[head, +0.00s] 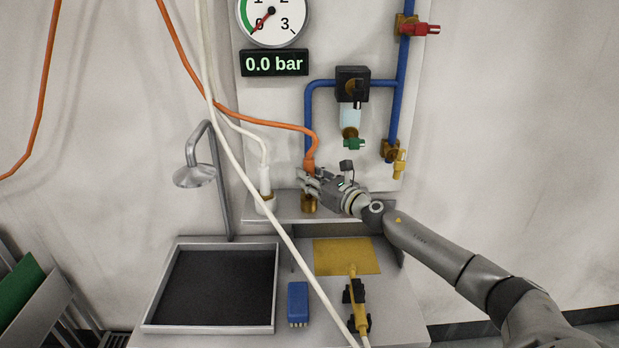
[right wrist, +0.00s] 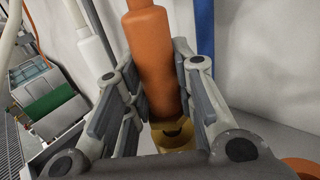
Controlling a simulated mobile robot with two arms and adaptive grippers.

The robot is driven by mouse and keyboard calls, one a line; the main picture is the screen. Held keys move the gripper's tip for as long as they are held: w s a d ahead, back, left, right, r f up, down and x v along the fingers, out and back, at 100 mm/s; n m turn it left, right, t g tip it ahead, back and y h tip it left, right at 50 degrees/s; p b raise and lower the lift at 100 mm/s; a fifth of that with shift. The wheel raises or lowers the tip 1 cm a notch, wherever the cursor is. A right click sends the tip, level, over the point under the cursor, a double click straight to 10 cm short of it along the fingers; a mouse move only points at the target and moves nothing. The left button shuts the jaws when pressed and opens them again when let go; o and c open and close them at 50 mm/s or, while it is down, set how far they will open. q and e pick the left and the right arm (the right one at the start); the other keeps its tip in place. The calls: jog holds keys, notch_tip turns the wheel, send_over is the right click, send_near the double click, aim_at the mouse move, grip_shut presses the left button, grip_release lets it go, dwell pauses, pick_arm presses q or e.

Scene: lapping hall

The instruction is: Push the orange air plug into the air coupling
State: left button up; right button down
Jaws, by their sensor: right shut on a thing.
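The orange air plug (head: 309,163) hangs upright at the end of an orange hose, above the shelf. My right gripper (head: 314,184) is shut on it; in the right wrist view the plug (right wrist: 155,65) stands between the fingers. The brass air coupling (head: 309,204) is on the shelf directly below the gripper. In the right wrist view the coupling (right wrist: 176,140) shows under the plug's lower end, with part of its dark opening visible. The fingers hide part of the plug, and I cannot tell how far its tip reaches. My left gripper is not in view.
A white plug (head: 265,181) on a white hose stands left on the same shelf (head: 285,211). The display (head: 274,63) reads 0.0 bar. Blue pipes with valves rise behind. Below are a black tray (head: 215,290), a blue brush (head: 298,303) and a yellow plate (head: 345,256).

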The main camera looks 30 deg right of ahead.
jog(key=shift+f+b, duration=1.1)
jog(key=shift+f, duration=0.1)
jog(key=c, duration=1.1)
grip_release()
jog(key=shift+f, duration=0.1)
jog(key=shift+s, duration=0.15)
jog(key=shift+s+d, duration=0.3)
jog(key=shift+s, duration=1.65)
jog(key=shift+s+d, duration=0.35)
jog(key=shift+s, duration=1.55)
jog(key=shift+s+d, duration=0.3)
jog(key=shift+s, duration=1.65)
